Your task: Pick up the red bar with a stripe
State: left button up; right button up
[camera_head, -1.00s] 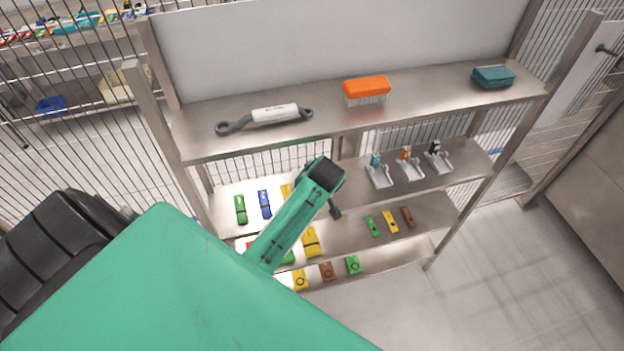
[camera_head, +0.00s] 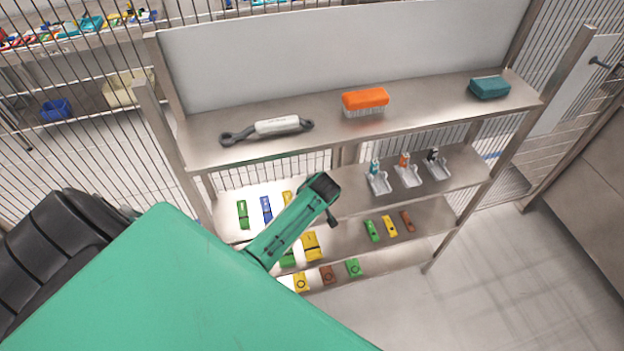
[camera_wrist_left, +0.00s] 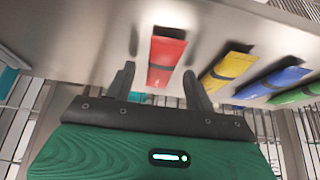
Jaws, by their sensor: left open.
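The red bar (camera_wrist_left: 166,55) lies on the metal shelf in the left wrist view, with a darker stripe across it. My left gripper (camera_wrist_left: 159,72) is open, with one dark finger on each side of the bar's near end. Nothing shows held, and I cannot tell whether a finger touches the bar. In the head view my green left arm covers the place right of the yellow bar, and neither the red bar nor the left gripper's fingers can be made out. My right gripper is not in view.
Yellow (camera_wrist_left: 226,65), blue (camera_wrist_left: 272,83) and green (camera_wrist_left: 300,93) striped bars lie to the right of the red one. The upper shelf (camera_head: 430,100) overhangs in the head view. Posts and wire fencing border the rack. More small items lie on the lower shelves.

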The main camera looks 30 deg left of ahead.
pick_arm(q)
jog(key=shift+c, duration=0.2)
jog(key=c, duration=1)
